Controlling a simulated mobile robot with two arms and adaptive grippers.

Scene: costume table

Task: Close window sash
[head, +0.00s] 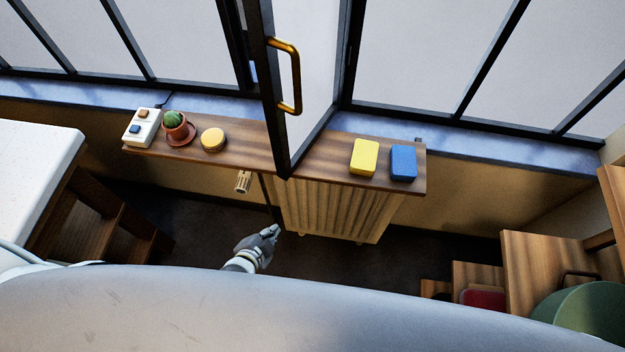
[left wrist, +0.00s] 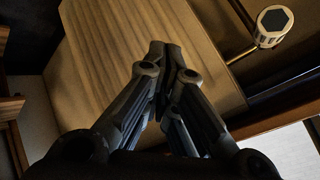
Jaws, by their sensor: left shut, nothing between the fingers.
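The window sash (head: 270,90) is a dark-framed pane that stands open, swung inward over the wooden shelf in the head view. A brass handle (head: 297,78) is fixed on its frame. My left gripper (head: 272,232) is below the shelf, in front of the radiator, apart from the sash and handle. It is shut and empty; its fingertips meet in the left wrist view (left wrist: 165,50). My right gripper is not in view.
The wooden shelf (head: 235,153) holds a switch box (head: 142,127), a potted cactus (head: 175,125), a round yellow-orange item (head: 212,139), a yellow block (head: 365,157) and a blue block (head: 403,162). Below are a radiator (head: 335,208) and its valve (head: 243,182). A green bin (head: 585,312) stands at right.

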